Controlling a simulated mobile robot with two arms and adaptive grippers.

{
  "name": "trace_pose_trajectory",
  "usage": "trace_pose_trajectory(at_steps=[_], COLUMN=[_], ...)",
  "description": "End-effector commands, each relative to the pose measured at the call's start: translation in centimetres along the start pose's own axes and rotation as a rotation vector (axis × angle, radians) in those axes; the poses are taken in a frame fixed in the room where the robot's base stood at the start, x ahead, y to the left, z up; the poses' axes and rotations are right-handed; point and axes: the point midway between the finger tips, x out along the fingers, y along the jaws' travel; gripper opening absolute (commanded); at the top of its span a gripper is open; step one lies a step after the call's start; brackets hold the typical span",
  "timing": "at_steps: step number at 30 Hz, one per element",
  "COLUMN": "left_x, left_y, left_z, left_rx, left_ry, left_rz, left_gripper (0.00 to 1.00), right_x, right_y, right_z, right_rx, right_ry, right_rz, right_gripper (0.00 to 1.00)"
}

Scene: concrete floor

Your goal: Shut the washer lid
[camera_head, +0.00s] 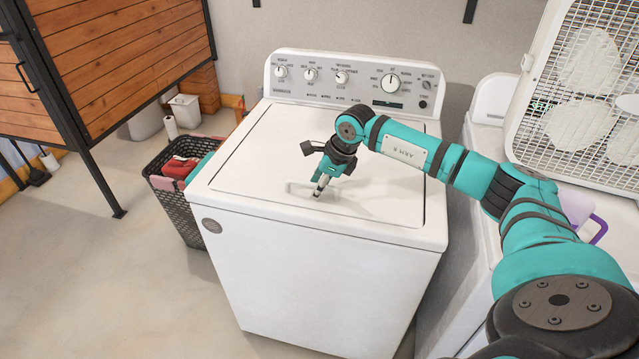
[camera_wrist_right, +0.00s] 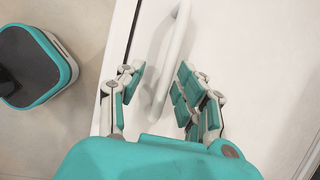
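The white washer (camera_head: 320,265) stands in the middle of the head view. Its lid (camera_head: 290,145) lies flat in the top and looks shut. A white bar handle (camera_head: 298,187) is near the lid's front edge. My right gripper (camera_head: 319,190) is over this handle, pointing down. In the right wrist view, the gripper (camera_wrist_right: 155,95) has its fingers apart, with the handle (camera_wrist_right: 178,45) reaching between them. I cannot tell whether a finger touches it. My left gripper is not in view.
A dark laundry basket (camera_head: 180,205) stands left of the washer. A wooden cabinet (camera_head: 120,50) is at the left. A second white machine (camera_head: 487,145) and a box fan (camera_head: 575,75) are at the right. The floor at the front left is clear.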

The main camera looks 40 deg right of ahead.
Motion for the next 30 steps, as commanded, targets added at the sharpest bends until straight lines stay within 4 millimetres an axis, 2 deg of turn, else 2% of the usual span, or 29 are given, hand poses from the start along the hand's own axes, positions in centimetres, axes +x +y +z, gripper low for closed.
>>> trace_pose_trajectory(at_steps=[5,8,15,21,25,30], left_x=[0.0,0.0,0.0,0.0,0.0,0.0], left_y=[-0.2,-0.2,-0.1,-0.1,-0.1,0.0], left_z=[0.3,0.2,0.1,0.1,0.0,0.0], left_rx=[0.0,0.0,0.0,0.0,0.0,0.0], left_ry=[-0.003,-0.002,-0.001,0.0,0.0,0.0], left_rz=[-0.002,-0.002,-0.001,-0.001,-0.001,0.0], left_gripper=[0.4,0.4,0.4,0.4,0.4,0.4], right_x=[-0.6,-1.8,-6.8,-10.3,-11.5,-12.0], right_y=[-0.2,-0.3,-0.2,-0.1,-0.1,0.0], right_z=[0.1,0.1,0.1,0.1,0.1,0.1], right_rx=[0.0,0.0,-0.001,-0.001,-0.001,0.0], right_ry=[-0.003,-0.004,-0.004,-0.001,-0.001,0.001], right_rz=[-0.005,-0.007,-0.006,-0.004,-0.001,0.0], right_gripper=[0.35,0.35,0.35,0.35,0.35,0.35])
